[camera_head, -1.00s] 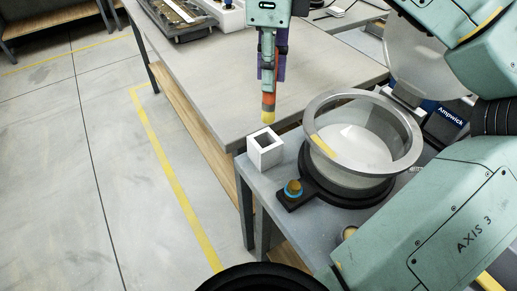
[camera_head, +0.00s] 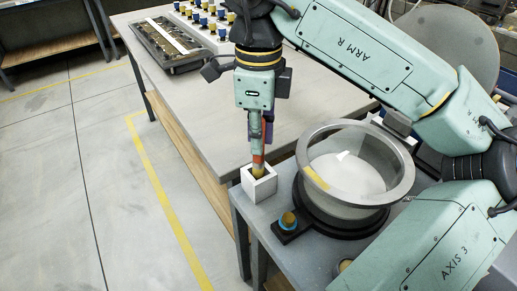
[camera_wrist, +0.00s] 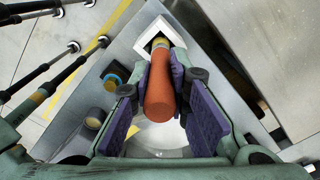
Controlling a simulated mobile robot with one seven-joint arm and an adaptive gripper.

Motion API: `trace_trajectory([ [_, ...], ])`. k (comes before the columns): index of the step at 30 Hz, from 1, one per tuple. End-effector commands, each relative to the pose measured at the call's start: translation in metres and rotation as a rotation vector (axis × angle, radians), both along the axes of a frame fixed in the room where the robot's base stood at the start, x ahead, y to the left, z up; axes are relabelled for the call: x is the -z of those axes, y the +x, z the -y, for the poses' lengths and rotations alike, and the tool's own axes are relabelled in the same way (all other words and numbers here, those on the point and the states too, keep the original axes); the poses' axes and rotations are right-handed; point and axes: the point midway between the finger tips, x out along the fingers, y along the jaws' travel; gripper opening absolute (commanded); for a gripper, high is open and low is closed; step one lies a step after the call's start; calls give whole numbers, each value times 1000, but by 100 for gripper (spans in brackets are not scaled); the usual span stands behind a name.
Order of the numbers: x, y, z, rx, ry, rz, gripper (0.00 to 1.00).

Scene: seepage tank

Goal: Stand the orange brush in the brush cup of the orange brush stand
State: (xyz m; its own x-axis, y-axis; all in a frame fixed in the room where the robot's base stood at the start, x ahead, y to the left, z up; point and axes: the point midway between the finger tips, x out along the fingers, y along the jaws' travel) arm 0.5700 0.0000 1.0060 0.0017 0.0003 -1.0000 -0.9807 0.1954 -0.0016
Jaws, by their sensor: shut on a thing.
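My gripper (camera_head: 260,135) points down over the near corner of the bench and is shut on the orange brush (camera_head: 258,158). In the wrist view the orange brush (camera_wrist: 160,92) lies between the purple finger pads (camera_wrist: 165,100) of my gripper. The brush's yellow lower end (camera_head: 258,171) is inside the opening of the white square cup (camera_head: 260,187), and its tip is hidden by the cup's wall. The cup also shows in the wrist view (camera_wrist: 143,43), around the yellow end. I cannot tell whether the brush touches the cup's bottom.
A round glass vessel with a grey rim (camera_head: 310,180) stands on a black base right of the cup. A yellow and blue knob (camera_head: 288,221) is in front. A tray (camera_head: 168,45) and a rack with several blue and yellow pieces (camera_head: 225,42) lie at the back. The bench middle is clear.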

Motion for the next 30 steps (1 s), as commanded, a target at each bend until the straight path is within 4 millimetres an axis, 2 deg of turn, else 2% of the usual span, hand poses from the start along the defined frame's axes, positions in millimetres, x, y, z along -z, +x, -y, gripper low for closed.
trace_trajectory([
  [6,31,-1,0,-1,0,-2,0],
  [21,41,0,0,-1,0,-1,0],
  [22,40,0,0,-1,0,-1,17],
  [30,39,0,0,-1,0,-1,35],
])
